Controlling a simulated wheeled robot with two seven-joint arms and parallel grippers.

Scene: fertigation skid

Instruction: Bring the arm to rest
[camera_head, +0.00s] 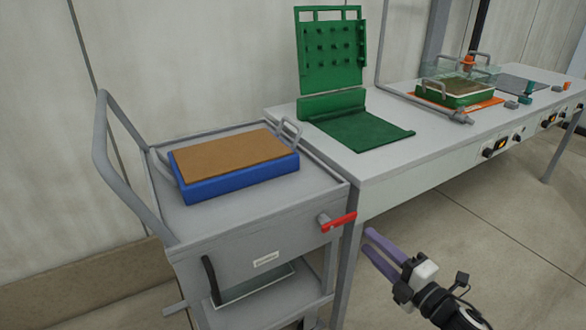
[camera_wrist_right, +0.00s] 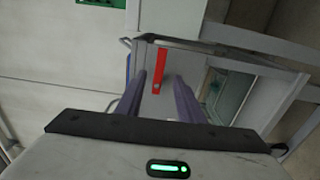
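My right gripper (camera_head: 366,240) is at the lower right of the head view, with its two purple fingers spread apart. Nothing is between them. Its fingertips point at the red handle (camera_head: 338,222) on the front of the grey cart, with a small gap between. In the right wrist view, the open fingers (camera_wrist_right: 160,76) frame the red handle (camera_wrist_right: 161,66), which lies beyond them. My left arm and gripper do not show in either view.
The grey cart (camera_head: 190,222) carries a blue tray (camera_head: 240,182) with a brown top. The long table (camera_head: 440,158) beside it holds a green hinged rack (camera_head: 332,55) and a green tray (camera_head: 455,100) on an orange mat. The floor at the front right is clear.

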